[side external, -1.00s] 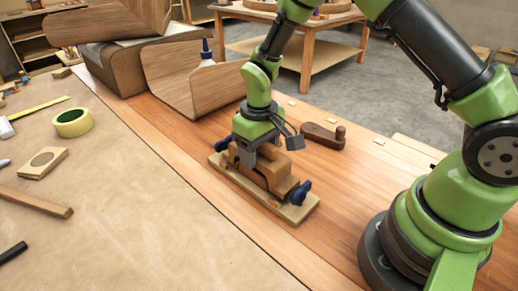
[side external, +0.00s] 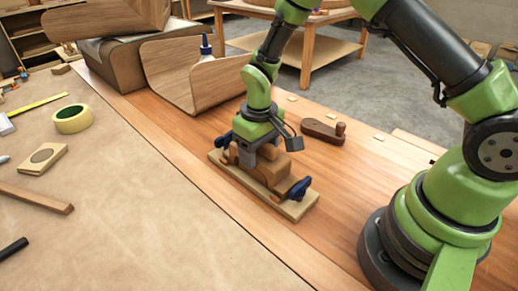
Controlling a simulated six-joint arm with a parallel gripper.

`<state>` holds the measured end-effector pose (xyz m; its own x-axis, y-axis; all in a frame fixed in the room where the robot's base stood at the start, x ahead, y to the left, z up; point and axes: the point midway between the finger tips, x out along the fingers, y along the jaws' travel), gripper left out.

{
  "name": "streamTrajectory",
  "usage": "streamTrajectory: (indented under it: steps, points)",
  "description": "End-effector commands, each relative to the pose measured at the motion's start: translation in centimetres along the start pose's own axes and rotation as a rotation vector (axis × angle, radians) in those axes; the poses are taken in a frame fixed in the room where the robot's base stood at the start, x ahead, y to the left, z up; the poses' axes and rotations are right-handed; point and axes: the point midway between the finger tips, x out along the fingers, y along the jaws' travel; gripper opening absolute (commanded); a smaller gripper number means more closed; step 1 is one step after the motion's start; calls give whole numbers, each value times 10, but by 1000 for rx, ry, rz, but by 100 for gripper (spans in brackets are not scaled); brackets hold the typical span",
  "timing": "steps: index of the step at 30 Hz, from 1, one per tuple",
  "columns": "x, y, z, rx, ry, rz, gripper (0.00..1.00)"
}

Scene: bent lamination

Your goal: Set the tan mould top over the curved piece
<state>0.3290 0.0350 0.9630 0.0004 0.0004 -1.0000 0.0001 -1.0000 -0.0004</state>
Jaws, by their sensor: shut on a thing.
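The tan mould top (side external: 269,160) is a brown block with a stepped, rounded outline. My gripper (side external: 247,156) is above it, pointing down, with its fingers shut on the block's upper part. The block is over a pale wooden base board (side external: 300,209) on the bench. A brown lower part (side external: 284,186) shows under the block's right end. The curved piece cannot be told apart from the brown wood between block and board. Whether the block rests fully on what is below it cannot be seen.
Blue clamp knobs (side external: 299,189) stand at both ends of the board. A dark brown handled tool (side external: 323,131) lies behind it. Large curved wooden shells (side external: 183,75) and a glue bottle (side external: 206,50) stand at the back left.

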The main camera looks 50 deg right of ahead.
Motion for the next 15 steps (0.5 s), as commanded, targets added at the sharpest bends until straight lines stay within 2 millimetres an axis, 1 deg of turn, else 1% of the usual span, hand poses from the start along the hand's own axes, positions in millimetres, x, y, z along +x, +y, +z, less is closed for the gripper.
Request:
streamTrajectory:
  steps: [14,15]
  points:
    - [3,0,0,0,0,0,26]
    - [3,0,0,0,0,0,64]
